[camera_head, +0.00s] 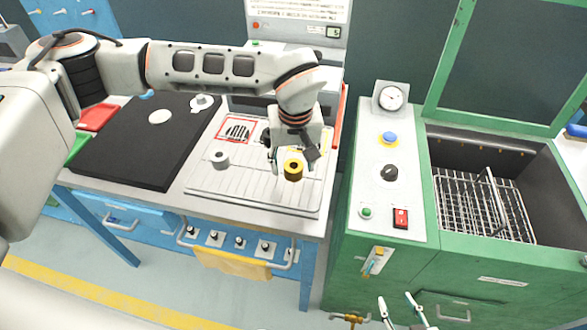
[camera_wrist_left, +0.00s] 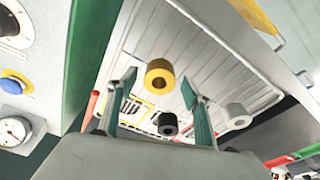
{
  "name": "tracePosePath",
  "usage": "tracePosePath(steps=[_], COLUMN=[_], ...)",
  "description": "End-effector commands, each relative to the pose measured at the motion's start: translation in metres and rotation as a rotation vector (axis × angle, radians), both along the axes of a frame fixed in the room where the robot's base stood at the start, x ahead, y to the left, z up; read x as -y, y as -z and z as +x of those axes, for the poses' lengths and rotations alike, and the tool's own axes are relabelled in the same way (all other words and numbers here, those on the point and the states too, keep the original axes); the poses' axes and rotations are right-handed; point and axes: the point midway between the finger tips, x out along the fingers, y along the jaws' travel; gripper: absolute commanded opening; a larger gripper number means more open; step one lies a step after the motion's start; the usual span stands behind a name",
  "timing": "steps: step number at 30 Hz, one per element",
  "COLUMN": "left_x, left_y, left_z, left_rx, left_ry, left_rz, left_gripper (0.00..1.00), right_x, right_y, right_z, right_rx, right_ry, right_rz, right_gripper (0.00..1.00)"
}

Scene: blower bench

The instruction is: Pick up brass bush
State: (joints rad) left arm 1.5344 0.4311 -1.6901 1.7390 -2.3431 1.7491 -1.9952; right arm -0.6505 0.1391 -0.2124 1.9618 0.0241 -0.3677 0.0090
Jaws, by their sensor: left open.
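The brass bush (camera_head: 293,170) is a short yellow ring with a dark bore, on the grey grooved board of the bench. It also shows in the left wrist view (camera_wrist_left: 159,77), between and beyond the fingertips. My left gripper (camera_head: 291,160) is open and points down over the bush; I cannot tell whether the fingers touch it. In the left wrist view the left gripper (camera_wrist_left: 158,88) has a finger on either side of the bush, with gaps. My right gripper (camera_head: 398,308) is at the bottom edge of the head view, fingers apart and empty.
A grey ring (camera_head: 220,160) stands left of the bush, and a black ring (camera_wrist_left: 168,123) shows in the left wrist view. A black mat (camera_head: 130,150) lies further left. The green washer cabinet (camera_head: 385,240) with an open basket bay stands at right.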

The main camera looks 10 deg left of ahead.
Motion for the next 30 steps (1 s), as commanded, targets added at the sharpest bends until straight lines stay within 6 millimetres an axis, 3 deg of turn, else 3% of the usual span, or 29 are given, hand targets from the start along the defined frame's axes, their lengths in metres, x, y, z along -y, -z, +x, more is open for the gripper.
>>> tracePosePath(steps=[3, 11, 15, 17, 30], left_x=[-0.0001, 0.0000, 0.0001, 0.0000, 0.0002], left_y=[0.0100, 0.0113, 0.0112, 0.0112, 0.0032], left_z=[0.0010, 0.0014, 0.0014, 0.0014, 0.0026], left_rx=[-0.001, 0.000, 0.000, 0.000, 0.004], left_ry=[0.000, 0.001, 0.001, 0.001, 0.001], left_rz=[0.000, -0.001, -0.001, -0.001, -0.002], left_gripper=[0.50, 0.50, 0.14, 0.02, 0.02], right_x=[0.0001, 0.0002, 0.0002, 0.0001, 0.0001], right_y=[0.0005, 0.0004, 0.0002, 0.0001, -0.0006], right_z=[-0.0001, 0.0003, 0.0005, 0.0007, 0.0011], right_rx=[0.000, 0.000, 0.001, 0.001, 0.002], right_ry=[0.000, 0.000, 0.000, -0.001, -0.001], right_rz=[0.000, 0.000, 0.000, 0.000, 0.000], right_gripper=[0.40, 0.40, 0.40, 0.40, 0.40])
